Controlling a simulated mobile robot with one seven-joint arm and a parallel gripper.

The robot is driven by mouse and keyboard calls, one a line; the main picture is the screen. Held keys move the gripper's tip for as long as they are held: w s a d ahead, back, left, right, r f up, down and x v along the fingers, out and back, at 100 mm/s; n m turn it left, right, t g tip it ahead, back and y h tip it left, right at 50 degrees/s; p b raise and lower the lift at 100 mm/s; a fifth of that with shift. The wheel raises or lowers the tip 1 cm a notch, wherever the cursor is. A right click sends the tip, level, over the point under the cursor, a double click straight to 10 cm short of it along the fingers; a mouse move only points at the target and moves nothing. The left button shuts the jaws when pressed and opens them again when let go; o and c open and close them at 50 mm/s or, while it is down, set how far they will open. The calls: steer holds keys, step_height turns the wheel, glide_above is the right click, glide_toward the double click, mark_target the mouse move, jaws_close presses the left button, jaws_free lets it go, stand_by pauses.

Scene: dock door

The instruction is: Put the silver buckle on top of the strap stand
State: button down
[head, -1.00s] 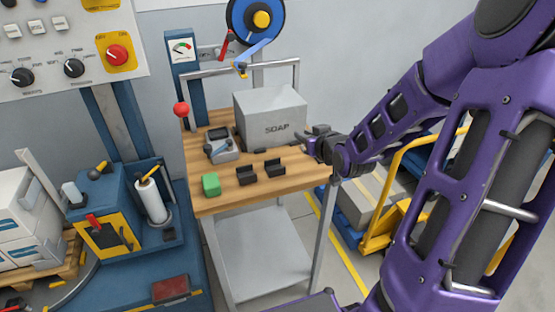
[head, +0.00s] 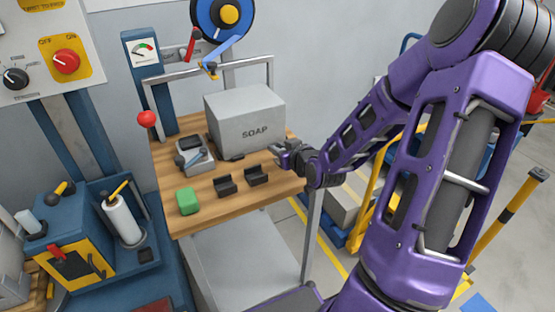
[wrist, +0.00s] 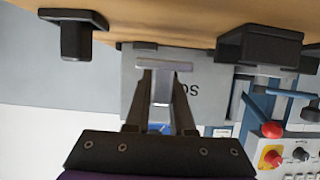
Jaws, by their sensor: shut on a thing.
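My gripper (head: 282,151) is over the right part of the wooden workbench (head: 203,217), beside the SOAP box. In the wrist view its two dark fingers are shut on the silver buckle (wrist: 164,66), a T-shaped piece with a flat plate beyond the fingertips and a stem between them. The buckle is hard to pick out in the head view. The wrist view is upside down. There a black piece with a flat base and a short post (wrist: 75,38), possibly the strap stand, is on the bench beside the buckle, apart from it. My gripper or arm seems to hide it in the head view.
The grey SOAP box (head: 245,118) stands behind. Two black notched blocks (head: 225,186) (head: 257,176), a green block (head: 187,201) and a grey device (head: 194,158) are on the bench. A red-knobbed lever (head: 147,118) is at left. Bare wood lies along the front edge.

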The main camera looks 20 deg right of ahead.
steer(key=shift+f, duration=1.45)
steer(key=shift+f+b, duration=0.15)
steer(key=shift+b, duration=0.25)
steer(key=c, duration=0.8)
jaws_free()
steer(key=shift+o, duration=0.2)
